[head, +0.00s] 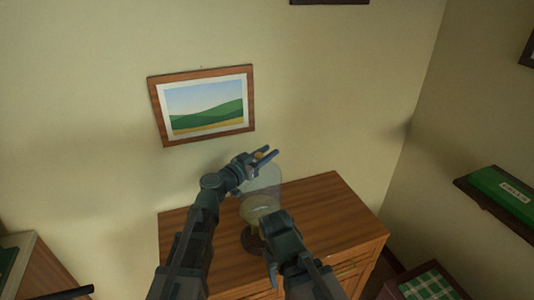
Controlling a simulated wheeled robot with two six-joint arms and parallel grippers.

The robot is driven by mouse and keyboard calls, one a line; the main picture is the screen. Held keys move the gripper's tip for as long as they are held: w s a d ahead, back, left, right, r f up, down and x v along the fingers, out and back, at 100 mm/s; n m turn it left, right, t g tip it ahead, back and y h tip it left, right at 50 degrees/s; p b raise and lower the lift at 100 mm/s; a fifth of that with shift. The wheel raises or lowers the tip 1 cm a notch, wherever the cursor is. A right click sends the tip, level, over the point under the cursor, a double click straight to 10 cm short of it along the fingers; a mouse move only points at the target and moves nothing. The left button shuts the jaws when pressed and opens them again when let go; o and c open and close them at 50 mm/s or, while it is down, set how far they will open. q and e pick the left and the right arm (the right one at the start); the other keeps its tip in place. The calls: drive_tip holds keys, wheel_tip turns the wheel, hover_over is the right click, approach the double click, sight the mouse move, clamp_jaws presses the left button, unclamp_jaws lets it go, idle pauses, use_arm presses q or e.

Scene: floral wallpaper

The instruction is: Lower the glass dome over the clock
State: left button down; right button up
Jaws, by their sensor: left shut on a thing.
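The glass dome (264,183) is a faint, see-through shape above the dresser top. My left gripper (263,156) is shut on the small brass-coloured knob at the top of the dome. Below the dome is the clock (257,213), with a pale, yellowish upper part and a dark round base (252,240) on the dresser. In this view the dome's lower part overlaps the clock's top; I cannot tell how far its rim is above it. My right gripper (272,272) is in front of the clock, low in the picture, and hides part of it. Its fingers are too dark to read.
The wooden dresser top (330,205) is clear to the right of the clock. A framed landscape picture (205,104) hangs on the wall behind. A shelf with a green box (500,192) is on the right wall. A green checked cloth (430,285) lies at lower right.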

use_arm(q)
drive_tip(key=shift+f, duration=0.1)
drive_tip(key=shift+f+b, duration=1.9)
drive_tip(key=shift+b, duration=0.1)
drive_tip(key=shift+f, duration=0.15)
drive_tip(key=shift+f+b, duration=1.35)
drive_tip(key=shift+b, duration=0.15)
drive_tip(key=shift+f, duration=0.1)
drive_tip(key=shift+f+b, duration=1.4)
drive_tip(key=shift+b, duration=0.1)
drive_tip(key=shift+f, duration=0.1)
drive_tip(key=shift+f+b, duration=0.9)
drive_tip(key=shift+b, duration=0.1)
